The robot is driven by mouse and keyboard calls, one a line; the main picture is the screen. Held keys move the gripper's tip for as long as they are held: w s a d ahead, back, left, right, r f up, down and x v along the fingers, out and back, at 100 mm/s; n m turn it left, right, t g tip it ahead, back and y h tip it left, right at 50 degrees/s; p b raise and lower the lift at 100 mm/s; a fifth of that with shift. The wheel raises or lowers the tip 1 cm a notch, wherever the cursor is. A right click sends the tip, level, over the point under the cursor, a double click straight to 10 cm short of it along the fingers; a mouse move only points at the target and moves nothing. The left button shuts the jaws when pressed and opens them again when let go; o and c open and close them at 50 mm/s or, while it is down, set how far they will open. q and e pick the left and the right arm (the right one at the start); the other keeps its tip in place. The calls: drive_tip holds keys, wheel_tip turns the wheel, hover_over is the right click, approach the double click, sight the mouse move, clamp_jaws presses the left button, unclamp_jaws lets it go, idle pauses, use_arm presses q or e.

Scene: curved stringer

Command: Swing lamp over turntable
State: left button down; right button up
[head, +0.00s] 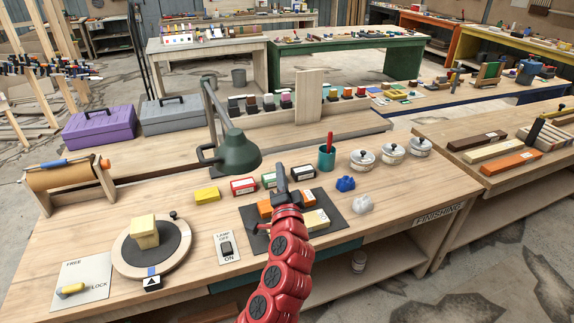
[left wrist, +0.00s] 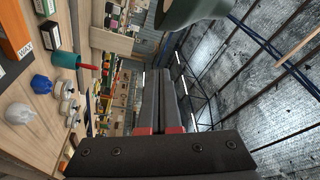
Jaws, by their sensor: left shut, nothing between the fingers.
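The dark green lamp (head: 238,152) hangs from a grey jointed arm above the bench, with a loop handle on the left of its shade. The turntable (head: 185,262), a round wooden disc with a dark top, is at the front left and carries a yellowish block (head: 144,232). The lamp head is right of and behind the turntable, not over it. My left gripper (head: 281,176) is right of the lamp shade, shut and empty. In the left wrist view its closed fingers (left wrist: 160,75) point past the shade (left wrist: 190,10). My right gripper is out of view.
A lamp switch plate (head: 228,248) and a FREE/LOCK plate (head: 82,280) flank the turntable. Small boxes, a dark mat, a teal cup (head: 326,158) and white jars (head: 363,160) are around my arm. A paper roll (head: 65,175) stands at left. Bare wood lies between the turntable and lamp.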

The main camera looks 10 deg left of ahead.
use_arm(q)
drive_tip(key=w+a+p, duration=0.5)
drive_tip(key=w+a, duration=0.1)
drive_tip(key=shift+w+f, duration=0.15)
drive_tip(key=shift+f, duration=0.1)
idle(0.3)
